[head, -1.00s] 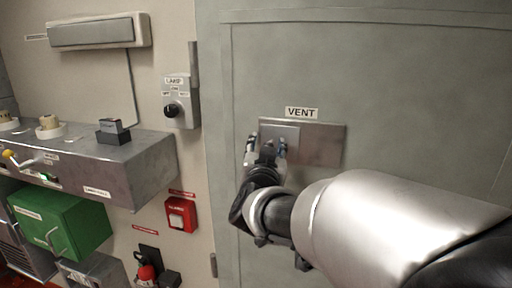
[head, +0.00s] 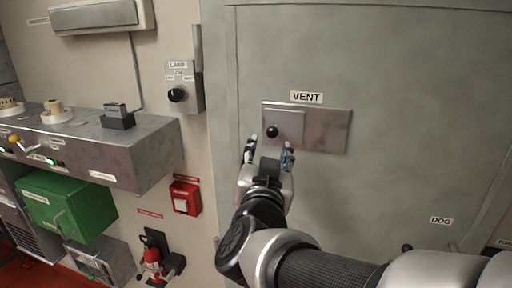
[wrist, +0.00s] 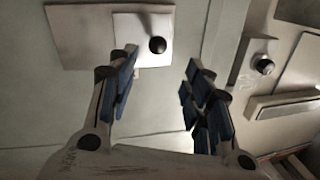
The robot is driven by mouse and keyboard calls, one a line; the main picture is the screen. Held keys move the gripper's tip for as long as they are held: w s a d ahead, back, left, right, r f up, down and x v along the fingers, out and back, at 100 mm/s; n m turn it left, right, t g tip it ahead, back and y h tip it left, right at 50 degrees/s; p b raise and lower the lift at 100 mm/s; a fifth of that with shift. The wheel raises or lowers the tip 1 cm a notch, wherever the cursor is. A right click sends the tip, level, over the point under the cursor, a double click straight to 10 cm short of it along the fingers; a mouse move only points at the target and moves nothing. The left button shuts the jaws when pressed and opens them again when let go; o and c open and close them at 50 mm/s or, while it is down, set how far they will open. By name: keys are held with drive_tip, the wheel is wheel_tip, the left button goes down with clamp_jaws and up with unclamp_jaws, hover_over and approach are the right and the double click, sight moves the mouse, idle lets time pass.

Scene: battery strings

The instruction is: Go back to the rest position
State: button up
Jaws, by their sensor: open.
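My gripper (head: 268,157) is open and empty in front of the grey door, just below the vent plate (head: 328,132). The vent plate carries a smaller square cover with a black knob (head: 272,132) at its lower left. In the wrist view the two blue-padded fingers (wrist: 157,95) are spread apart, and the knob (wrist: 157,45) shows beyond them, not between the pads. The fingers look clear of the knob.
Left of the door are a lamp switch box (head: 183,88), a red button box (head: 185,198), a grey console (head: 150,152) and a green box (head: 85,212). A red-topped device (head: 152,262) sits low on the wall. The door's upper right (head: 420,90) is bare.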

drive_tip(key=s+f+n+g+y+b, duration=0.2)
drive_tip(key=s+f+b, duration=0.2)
drive_tip(key=f, duration=0.3)
drive_tip(key=s+d+f+n+g+y+b, duration=0.1)
drive_tip(key=s+f+g+y+b, duration=0.15)
drive_tip(key=f, duration=0.35)
drive_tip(key=s+f+n+g+y+b, duration=0.1)
drive_tip(key=s+f+n+g+b, duration=0.1)
drive_tip(key=s+f+b, duration=0.35)
drive_tip(key=s+d+f+g+h+b, duration=0.1)
drive_tip(key=s+d+f+g+b, duration=0.1)
drive_tip(key=s+f, duration=0.5)
drive_tip(key=s+d+f+m+g+h+b, duration=0.1)
drive_tip(key=s+d+f+g+h+b, duration=0.1)
drive_tip(key=s+d+f+g, duration=0.2)
drive_tip(key=s+d+f, duration=0.3)
drive_tip(key=f, duration=0.1)
drive_tip(key=shift+s+d+f+g, duration=0.2)
drive_tip(key=shift+s+d+g, duration=0.1)
drive_tip(key=shift+s+g, duration=0.1)
